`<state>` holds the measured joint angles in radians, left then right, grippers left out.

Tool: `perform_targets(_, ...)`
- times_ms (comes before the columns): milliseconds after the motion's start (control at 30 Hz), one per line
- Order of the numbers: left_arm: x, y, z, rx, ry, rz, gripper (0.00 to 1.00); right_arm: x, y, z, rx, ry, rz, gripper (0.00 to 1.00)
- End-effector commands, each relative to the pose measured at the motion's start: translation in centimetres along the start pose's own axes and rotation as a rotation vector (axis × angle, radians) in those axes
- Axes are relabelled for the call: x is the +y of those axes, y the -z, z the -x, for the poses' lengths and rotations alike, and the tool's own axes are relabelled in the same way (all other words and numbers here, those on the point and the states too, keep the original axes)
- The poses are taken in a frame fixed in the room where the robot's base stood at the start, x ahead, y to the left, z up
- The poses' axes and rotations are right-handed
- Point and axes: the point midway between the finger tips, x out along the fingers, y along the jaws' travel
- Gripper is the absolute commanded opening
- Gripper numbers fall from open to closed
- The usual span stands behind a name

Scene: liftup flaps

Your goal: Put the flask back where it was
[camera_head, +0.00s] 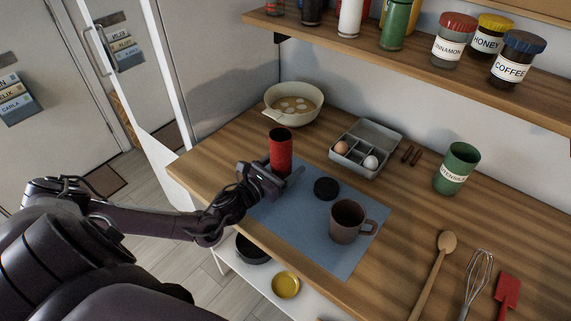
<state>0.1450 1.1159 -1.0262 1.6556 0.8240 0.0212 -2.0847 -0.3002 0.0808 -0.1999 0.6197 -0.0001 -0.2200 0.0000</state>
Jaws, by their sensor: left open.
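A red flask (280,150) with a dark top stands upright at the back left of the blue mat (357,262). My left gripper (274,184) is open at the flask's lower part, with its fingers by the near side. I cannot tell whether they touch it. A round black lid (326,188) lies on the mat to the right of the flask. A brown mug (347,221) stands on the mat, nearer the front. My right gripper is not in view.
An upper wooden shelf (440,78) holds bottles and labelled jars. A cream pot (293,103), an egg box (366,147) and a green utensils cup (457,168) stand behind the mat. A wooden spoon (432,275), whisk and red spatula lie at the right.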

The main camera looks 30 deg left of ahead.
Motion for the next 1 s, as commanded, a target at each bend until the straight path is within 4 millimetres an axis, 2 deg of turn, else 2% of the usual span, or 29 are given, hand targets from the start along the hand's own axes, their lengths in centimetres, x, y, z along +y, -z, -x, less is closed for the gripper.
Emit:
perform_targets(300,0.0,0.5,6.7,0.01,0.002,-0.001,0.72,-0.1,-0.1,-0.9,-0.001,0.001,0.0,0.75)
perform_targets(500,0.0,0.3,10.0,0.006,0.002,0.0,0.72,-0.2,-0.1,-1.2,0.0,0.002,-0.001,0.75)
perform_targets(700,0.0,0.2,11.4,0.004,0.001,0.001,0.72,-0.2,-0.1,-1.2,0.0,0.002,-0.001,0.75)
perform_targets(1000,0.0,0.1,11.5,0.002,0.001,0.0,0.72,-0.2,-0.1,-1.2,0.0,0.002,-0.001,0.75)
